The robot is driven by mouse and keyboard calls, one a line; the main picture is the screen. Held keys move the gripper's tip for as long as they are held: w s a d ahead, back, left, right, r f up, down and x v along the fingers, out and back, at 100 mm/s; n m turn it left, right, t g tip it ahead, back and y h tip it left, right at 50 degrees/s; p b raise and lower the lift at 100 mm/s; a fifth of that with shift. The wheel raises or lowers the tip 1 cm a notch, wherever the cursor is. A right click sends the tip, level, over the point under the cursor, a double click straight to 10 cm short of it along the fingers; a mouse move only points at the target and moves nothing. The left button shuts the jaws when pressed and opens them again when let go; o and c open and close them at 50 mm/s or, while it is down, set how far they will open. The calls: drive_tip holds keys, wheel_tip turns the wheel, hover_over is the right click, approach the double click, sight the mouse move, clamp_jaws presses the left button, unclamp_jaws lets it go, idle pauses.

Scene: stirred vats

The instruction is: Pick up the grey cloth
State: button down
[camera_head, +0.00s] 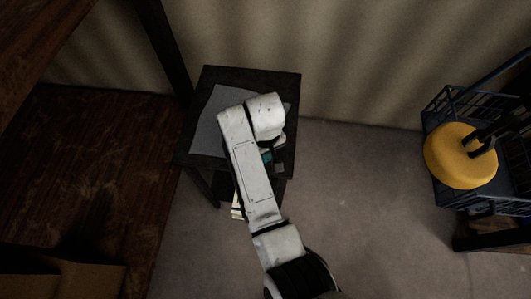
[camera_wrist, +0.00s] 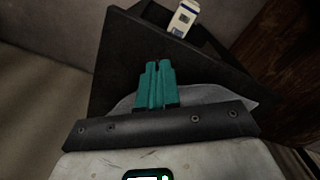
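The grey cloth (camera_head: 207,132) lies flat on the small dark table (camera_head: 252,77), and my arm covers its right part in the head view. It also shows in the wrist view (camera_wrist: 211,94), partly hidden behind my wrist. My gripper (camera_wrist: 158,66) has teal fingers that stand side by side, almost touching, with nothing visible between them. In the wrist view the fingertips appear against the dark tabletop past the cloth's edge; I cannot tell their height above it. In the head view only a bit of teal shows beside my arm (camera_head: 267,156).
A white and blue item (camera_wrist: 184,18) lies by the table's edge in the wrist view. A blue wire basket cart (camera_head: 437,112) with a round yellow object (camera_head: 458,157) stands at right. A wooden surface (camera_head: 85,160) is at left. Grey floor (camera_head: 350,190) between is clear.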

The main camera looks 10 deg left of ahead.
wheel_tip(320, 180, up, 6)
drive_tip(key=p, duration=0.4)
drive_tip(key=shift+f+p, duration=0.15)
drive_tip(key=shift+p, duration=0.15)
wheel_tip(320, 180, up, 18)
drive_tip(key=p, duration=0.3)
drive_tip(key=shift+p, duration=0.4)
wheel_tip(320, 180, up, 18)
idle(0.4)
